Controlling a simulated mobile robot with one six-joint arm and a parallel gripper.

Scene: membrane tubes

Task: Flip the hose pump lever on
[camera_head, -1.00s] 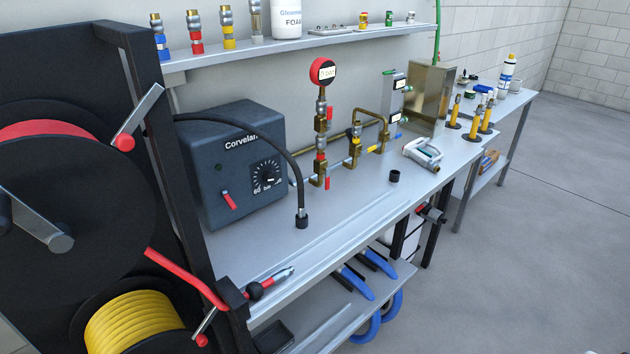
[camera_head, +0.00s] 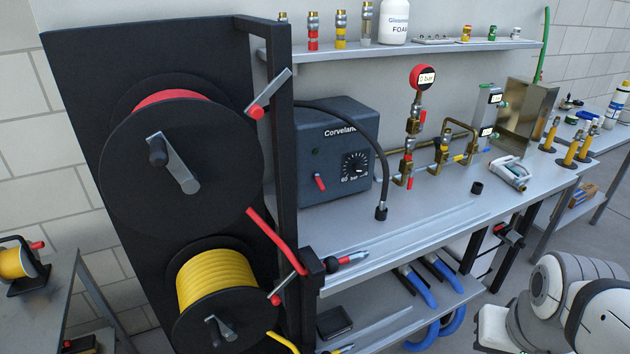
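The hose pump is a dark blue-grey box (camera_head: 318,150) marked "Corvelan", on the bench behind the hose reels. Its front has a red lever (camera_head: 320,182) at lower left, tilted with its upper end to the left. A black dial (camera_head: 355,165) sits right of the lever. A small dark green lamp (camera_head: 315,152) is above it. A black hose curves from behind the pump and hangs down at its right. White and grey links of my arm show at the bottom right, well away from the pump. My gripper's fingers do not show.
A black stand with a red hose reel (camera_head: 180,170) and a yellow hose reel (camera_head: 218,285) stands left of the pump. Its post (camera_head: 282,150) is close to the pump's left side. Brass pipework with a red gauge (camera_head: 423,77) stands to the right. The bench front (camera_head: 430,222) is mostly clear.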

